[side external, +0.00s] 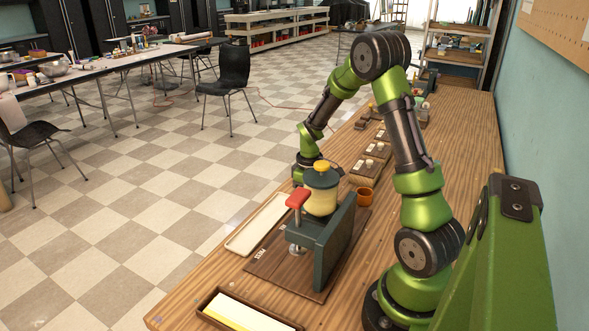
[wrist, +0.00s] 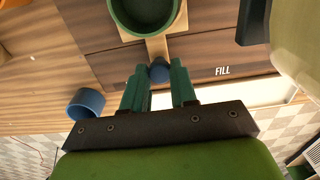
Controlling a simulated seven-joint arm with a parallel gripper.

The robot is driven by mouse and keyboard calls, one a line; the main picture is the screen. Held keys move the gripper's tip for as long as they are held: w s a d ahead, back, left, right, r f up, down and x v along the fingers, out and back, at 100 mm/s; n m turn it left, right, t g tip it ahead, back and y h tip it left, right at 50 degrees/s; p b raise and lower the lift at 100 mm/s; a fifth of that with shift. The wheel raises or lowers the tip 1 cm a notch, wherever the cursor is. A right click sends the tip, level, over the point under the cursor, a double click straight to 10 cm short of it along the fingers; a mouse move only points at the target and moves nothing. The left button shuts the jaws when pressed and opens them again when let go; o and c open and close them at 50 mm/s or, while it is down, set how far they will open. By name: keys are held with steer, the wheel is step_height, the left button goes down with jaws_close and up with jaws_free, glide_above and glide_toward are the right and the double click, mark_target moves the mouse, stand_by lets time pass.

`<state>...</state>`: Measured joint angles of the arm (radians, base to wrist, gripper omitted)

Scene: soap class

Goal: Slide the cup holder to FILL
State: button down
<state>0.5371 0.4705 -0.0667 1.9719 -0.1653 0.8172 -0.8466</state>
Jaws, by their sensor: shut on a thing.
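The knob joins a pale wooden strip that leads to the round green cup holder (wrist: 120,15), cut off by the top edge. The word FILL (wrist: 222,71) is on the dark wooden board, right of the knob. In the side view, the dispenser (side external: 333,245) has a dark upright, a cream jar with a yellow lid and a red handle. My gripper's fingertips and the cup holder are hidden behind it there.
An orange cup (side external: 364,196) stands right of the dispenser; a blue cup-like object (wrist: 86,103) lies left of my fingers in the wrist view. A long pale tray (side external: 257,226) lies left of the board. A wooden box (side external: 209,304) sits at the table's near end.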

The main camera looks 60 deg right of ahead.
steer(key=shift+d, duration=0.1)
steer(key=c, duration=0.9)
jaws_free()
step_height(320, 180, up, 17)
steer(key=shift+f, duration=0.1)
